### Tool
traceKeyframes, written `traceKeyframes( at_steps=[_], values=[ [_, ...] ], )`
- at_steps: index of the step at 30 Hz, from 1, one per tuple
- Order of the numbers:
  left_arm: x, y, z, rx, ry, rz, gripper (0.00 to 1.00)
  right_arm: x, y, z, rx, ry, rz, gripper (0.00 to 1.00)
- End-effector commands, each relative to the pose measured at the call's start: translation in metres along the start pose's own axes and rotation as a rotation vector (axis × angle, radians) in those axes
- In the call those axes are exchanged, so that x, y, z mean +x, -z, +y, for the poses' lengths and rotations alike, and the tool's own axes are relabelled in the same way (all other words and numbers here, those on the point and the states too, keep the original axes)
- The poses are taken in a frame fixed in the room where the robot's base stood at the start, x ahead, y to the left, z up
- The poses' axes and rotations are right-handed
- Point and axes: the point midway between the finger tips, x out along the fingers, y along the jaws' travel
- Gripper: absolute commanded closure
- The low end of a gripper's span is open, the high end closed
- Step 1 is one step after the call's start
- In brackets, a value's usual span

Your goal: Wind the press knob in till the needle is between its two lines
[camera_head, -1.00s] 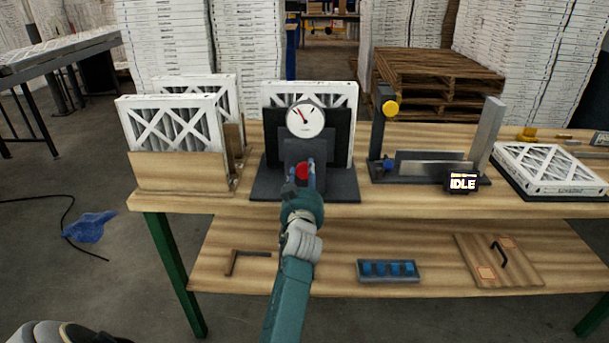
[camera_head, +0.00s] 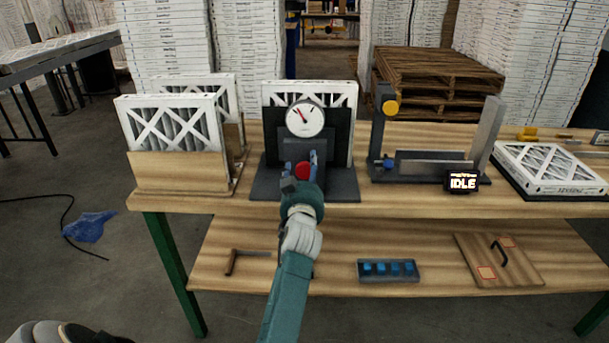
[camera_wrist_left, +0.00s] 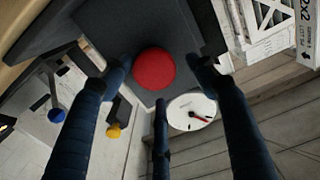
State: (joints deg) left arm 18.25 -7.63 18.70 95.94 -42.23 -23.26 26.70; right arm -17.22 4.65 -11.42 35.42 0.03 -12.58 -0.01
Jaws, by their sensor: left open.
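The red press knob (camera_head: 302,170) sits at the front of the dark press (camera_head: 262,185), below a round white gauge (camera_head: 305,118). The gauge's red needle points up and to the left; its two lines are too small to make out. A white filter (camera_head: 347,93) stands upright in the press. My left gripper (camera_head: 301,172) is at the knob, fingers open around it. In the left wrist view the knob (camera_wrist_left: 154,69) lies between the spread fingers, with gaps showing; the gauge (camera_wrist_left: 191,112) is beside it. My right gripper is not in view.
Filters stand in a wooden rack (camera_head: 180,171) to the left. A second fixture (camera_head: 430,165) with a yellow knob and an IDLE display (camera_head: 462,181) stands to the right. A filter (camera_head: 549,168) lies flat at far right. The lower shelf holds a blue-celled tray (camera_head: 388,270).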

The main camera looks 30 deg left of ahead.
Motion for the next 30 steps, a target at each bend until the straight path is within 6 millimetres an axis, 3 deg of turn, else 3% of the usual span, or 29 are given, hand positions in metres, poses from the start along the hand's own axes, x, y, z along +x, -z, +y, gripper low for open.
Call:
traceKeyframes(
  at_steps=[6, 12, 25, 30],
  values=[
    [0.001, 0.049, -0.001, -0.001, 0.002, 0.01, 0.42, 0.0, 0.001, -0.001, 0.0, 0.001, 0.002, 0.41],
    [0.001, 0.075, -0.001, 0.001, 0.001, 0.003, 0.42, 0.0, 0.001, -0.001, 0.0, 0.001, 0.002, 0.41],
    [0.001, 0.082, 0.0, 0.002, 0.0, -0.002, 0.42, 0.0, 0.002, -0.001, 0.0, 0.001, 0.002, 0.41],
    [0.004, 0.069, -0.003, 0.003, 0.008, -0.005, 0.42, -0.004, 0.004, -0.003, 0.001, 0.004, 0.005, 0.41]
  ],
)
